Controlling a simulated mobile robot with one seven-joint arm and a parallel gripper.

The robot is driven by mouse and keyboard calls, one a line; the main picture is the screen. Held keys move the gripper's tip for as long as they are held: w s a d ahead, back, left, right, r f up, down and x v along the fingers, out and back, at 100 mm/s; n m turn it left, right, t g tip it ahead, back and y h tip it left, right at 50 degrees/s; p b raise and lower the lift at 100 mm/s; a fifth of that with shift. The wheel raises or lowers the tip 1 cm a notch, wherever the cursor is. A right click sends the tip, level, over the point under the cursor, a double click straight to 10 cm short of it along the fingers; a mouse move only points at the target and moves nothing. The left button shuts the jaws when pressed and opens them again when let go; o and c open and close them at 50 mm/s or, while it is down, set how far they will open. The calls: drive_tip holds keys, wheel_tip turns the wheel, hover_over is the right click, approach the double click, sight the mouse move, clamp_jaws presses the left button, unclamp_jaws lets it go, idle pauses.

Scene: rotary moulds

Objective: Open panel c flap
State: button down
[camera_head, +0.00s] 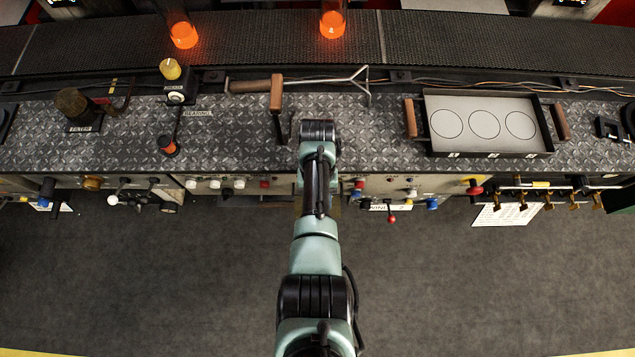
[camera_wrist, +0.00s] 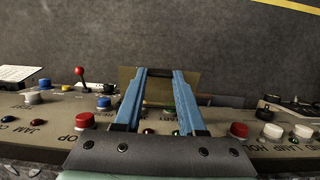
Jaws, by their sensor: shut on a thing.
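The flap (camera_wrist: 191,88) shows in the wrist view as an olive-brown plate behind and between my fingers. It stands out from the front of the control panel, against the floor. My gripper (camera_wrist: 160,72) has its two blue fingers at the flap's outer edge, with a dark bar spanning between the fingertips. It is shut on this part of the flap. In the head view my arm covers the gripper and most of the flap. I cannot read a letter c on this panel.
Red (camera_wrist: 240,130), white and blue (camera_wrist: 104,103) buttons flank the fingers, with a red-knobbed lever (camera_wrist: 79,72) at left. On the bench top, a mould tray (camera_head: 485,152) stands right of my arm and a wood-handled tool (camera_head: 277,95) lies beyond it. The floor in front is clear.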

idle(0.4)
drive_tip(key=shift+c, duration=2.4)
unclamp_jaws()
drive_tip(key=v, duration=1.3)
drive_tip(key=shift+w+f, duration=0.1)
drive_tip(key=shift+c, duration=0.2)
